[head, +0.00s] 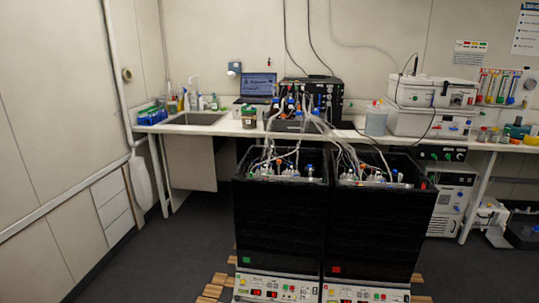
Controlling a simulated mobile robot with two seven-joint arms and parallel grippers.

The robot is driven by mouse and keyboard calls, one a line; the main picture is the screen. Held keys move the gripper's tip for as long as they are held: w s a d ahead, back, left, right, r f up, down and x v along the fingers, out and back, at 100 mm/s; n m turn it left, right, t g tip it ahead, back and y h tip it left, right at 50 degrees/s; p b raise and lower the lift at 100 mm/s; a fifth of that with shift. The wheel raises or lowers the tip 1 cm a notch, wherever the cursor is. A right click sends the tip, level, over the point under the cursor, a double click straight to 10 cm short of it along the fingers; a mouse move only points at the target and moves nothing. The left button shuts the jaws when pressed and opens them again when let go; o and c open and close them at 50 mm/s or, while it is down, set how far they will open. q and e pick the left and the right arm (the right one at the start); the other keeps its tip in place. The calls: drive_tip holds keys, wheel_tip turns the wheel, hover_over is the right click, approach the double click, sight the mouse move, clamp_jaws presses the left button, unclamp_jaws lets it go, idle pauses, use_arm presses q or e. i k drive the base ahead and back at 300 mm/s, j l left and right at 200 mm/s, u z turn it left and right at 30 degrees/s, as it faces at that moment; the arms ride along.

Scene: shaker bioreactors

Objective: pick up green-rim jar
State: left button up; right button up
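A small jar (249,117) with greenish and brown tones stands on the white bench, left of the tubing. It may be the green-rim jar, but it is too small to be sure of its rim. A larger pale translucent container (376,123) stands on the bench further right; its rim colour is unclear. Neither of my grippers is in view.
Two tall black shaker bioreactors (279,225) (375,232) stand on wooden pallets before the bench (215,129), with tubing running up to it. A sink (197,119) and laptop (258,86) are behind. The dark floor (150,262) at left is clear.

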sight(248, 116)
drive_tip(key=i+j+u, duration=0.6)
drive_tip(key=i, duration=0.2)
drive_tip(key=i+j+u, duration=0.1)
drive_tip(key=i+u, duration=0.2)
drive_tip(key=i, duration=0.15)
drive_tip(key=i+u, duration=0.3)
drive_tip(key=i, duration=0.15)
drive_tip(key=i+z, duration=0.1)
drive_tip(key=i, duration=0.5)
drive_tip(key=i+j, duration=0.15)
drive_tip(key=i, duration=0.45)
drive_tip(key=i+z, duration=0.15)
drive_tip(key=i, duration=0.45)
drive_tip(key=i+z, duration=0.95)
drive_tip(key=i+j+z, duration=0.25)
drive_tip(key=z, duration=0.25)
